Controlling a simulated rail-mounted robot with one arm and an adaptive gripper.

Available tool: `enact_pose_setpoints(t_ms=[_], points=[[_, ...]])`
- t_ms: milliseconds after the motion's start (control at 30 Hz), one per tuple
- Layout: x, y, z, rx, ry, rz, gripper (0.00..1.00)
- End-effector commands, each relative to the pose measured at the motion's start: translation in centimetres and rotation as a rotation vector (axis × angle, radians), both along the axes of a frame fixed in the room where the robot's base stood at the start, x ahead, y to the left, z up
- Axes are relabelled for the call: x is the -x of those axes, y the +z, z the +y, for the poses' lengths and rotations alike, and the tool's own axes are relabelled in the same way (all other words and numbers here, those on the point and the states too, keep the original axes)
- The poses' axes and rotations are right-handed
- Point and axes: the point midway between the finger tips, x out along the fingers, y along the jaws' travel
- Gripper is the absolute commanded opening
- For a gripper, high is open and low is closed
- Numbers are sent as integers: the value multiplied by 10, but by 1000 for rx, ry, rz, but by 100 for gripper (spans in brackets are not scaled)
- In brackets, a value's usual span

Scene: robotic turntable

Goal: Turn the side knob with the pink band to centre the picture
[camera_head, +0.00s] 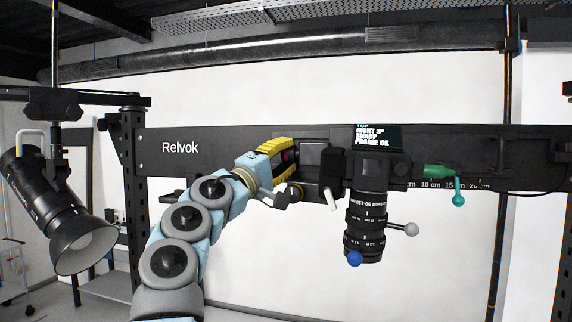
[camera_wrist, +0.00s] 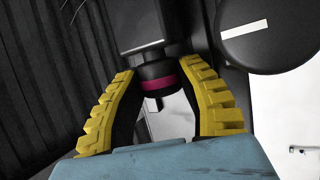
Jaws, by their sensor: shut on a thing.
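The side knob with the pink band (camera_wrist: 158,84) is a dark round knob, in the wrist view between the yellow fingers of my gripper (camera_wrist: 160,74). The fingers and arm hide most of the knob there. A small screen (camera_head: 377,136) above the lens reads "RIGHT 3°", "SHARP" and "FRAME OK"; its top line looks like "TOP".
The lens (camera_head: 366,226) hangs down with a blue ball knob (camera_head: 354,258) and a grey ball lever (camera_head: 411,229). A white-tipped lever (camera_head: 331,199) is just right of my gripper. A green handle (camera_head: 438,170) is farther right. A lamp (camera_head: 60,215) hangs at left.

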Motion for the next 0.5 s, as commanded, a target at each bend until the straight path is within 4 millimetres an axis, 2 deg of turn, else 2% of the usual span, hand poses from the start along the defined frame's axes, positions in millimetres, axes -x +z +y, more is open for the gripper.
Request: enact_pose_setpoints(t_ms=[500], points=[[0, 2, -3, -63, 0, 235, 2]])
